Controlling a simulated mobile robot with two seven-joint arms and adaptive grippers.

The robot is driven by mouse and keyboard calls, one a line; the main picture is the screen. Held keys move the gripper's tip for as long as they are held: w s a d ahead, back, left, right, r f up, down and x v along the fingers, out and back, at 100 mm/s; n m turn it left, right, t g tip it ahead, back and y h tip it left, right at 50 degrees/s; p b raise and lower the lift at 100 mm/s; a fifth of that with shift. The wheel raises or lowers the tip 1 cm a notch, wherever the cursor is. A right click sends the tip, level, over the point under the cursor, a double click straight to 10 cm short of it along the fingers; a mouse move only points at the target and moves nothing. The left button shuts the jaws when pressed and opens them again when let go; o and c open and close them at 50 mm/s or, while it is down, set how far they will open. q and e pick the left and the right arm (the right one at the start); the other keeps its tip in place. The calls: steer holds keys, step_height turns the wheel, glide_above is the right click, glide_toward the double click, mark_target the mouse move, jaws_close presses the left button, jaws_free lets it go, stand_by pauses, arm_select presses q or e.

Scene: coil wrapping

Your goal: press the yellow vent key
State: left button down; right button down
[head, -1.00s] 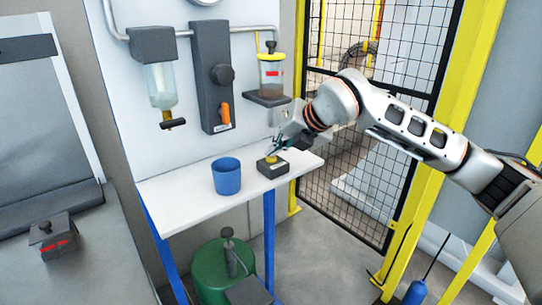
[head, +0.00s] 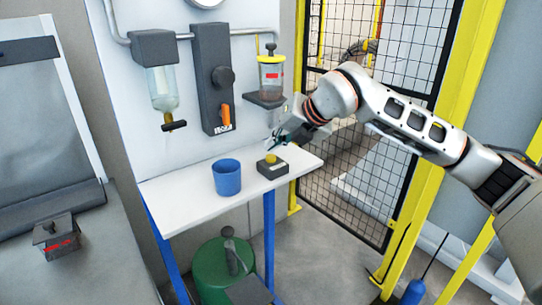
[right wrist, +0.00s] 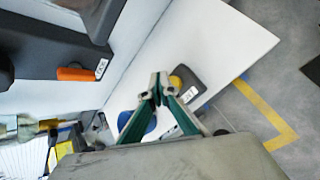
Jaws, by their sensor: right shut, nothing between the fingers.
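The yellow vent key (head: 271,158) is a round button on top of a small dark box (head: 272,170) on the white shelf. My right gripper (head: 272,146) is just above and behind it in the head view, apart from the button, with its fingers shut and empty. In the right wrist view the closed fingertips (right wrist: 158,90) point toward the dark box (right wrist: 190,84), and the yellow key (right wrist: 176,82) shows just beside them, partly hidden. My left gripper is not in view.
A blue cup (head: 227,178) stands on the white shelf (head: 190,190) left of the box. Behind are a dark panel with an orange handle (head: 225,115) and a jar with a yellow lid (head: 270,75). A green drum (head: 215,270) stands below. A mesh fence (head: 400,60) is at right.

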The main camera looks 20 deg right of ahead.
mark_target(273, 157)
steer(key=shift+r+p, duration=0.55)
steer(key=shift+r, duration=0.4)
steer(key=shift+r+p, duration=0.95)
steer(key=shift+r, duration=0.65)
